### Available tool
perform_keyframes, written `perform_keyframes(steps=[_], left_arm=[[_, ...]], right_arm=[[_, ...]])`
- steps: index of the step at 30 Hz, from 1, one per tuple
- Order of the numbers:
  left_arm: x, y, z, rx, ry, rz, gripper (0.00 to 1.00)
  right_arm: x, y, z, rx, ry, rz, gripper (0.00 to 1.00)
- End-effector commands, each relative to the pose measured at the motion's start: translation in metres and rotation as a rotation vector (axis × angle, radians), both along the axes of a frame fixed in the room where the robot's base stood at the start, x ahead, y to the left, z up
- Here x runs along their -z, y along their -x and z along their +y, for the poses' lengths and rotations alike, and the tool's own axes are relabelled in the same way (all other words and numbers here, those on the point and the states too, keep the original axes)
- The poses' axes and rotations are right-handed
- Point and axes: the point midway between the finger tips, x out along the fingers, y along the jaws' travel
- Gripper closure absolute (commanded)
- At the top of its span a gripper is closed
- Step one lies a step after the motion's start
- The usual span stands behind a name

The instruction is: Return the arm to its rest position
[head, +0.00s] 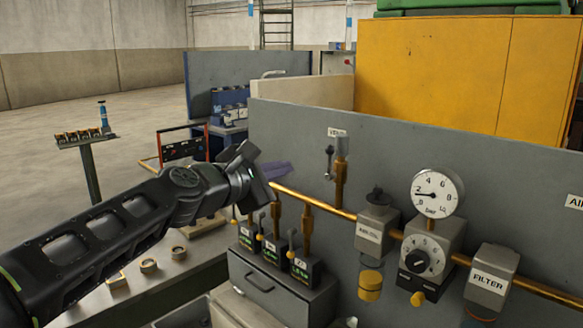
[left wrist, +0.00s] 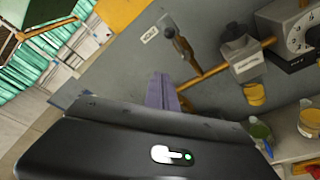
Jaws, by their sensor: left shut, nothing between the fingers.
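My left arm comes in from the lower left in the head view. Its gripper (head: 276,172) is in front of the grey panel (head: 400,140), just above the brass pipe. The purple-grey fingers are together with nothing between them, and they also show in the left wrist view (left wrist: 163,93). From the head view I cannot tell whether the fingers touch the panel or the pipe. My right gripper is in neither view.
The brass pipe (head: 327,207) carries a vent valve (head: 341,155), a pressure gauge (head: 437,192) and a filter (head: 490,277). Small valve boxes (head: 275,247) sit below the gripper. Rings (head: 148,265) lie on the bench. A stand (head: 90,170) is at left, with open floor around it.

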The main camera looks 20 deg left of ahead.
Motion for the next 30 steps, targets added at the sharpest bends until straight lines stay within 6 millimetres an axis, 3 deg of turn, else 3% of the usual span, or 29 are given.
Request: perform_keyframes(steps=[16,20,23,26,29,30], left_arm=[[0.0,0.003,0.0,0.001,0.0,0.001,1.0],[0.012,-0.002,-0.001,0.002,-0.019,0.018,1.0],[0.039,-0.011,-0.003,0.006,-0.063,0.055,1.0],[0.088,-0.025,-0.007,0.017,-0.143,0.12,1.0],[0.156,-0.037,-0.013,0.048,-0.258,0.208,1.0],[0.187,-0.04,-0.016,0.068,-0.31,0.246,1.0]], right_arm=[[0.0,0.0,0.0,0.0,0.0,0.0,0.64],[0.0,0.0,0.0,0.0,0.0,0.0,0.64],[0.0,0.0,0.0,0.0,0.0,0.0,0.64],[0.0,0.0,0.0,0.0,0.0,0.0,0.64],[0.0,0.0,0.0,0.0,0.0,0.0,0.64],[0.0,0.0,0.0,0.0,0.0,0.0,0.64]])
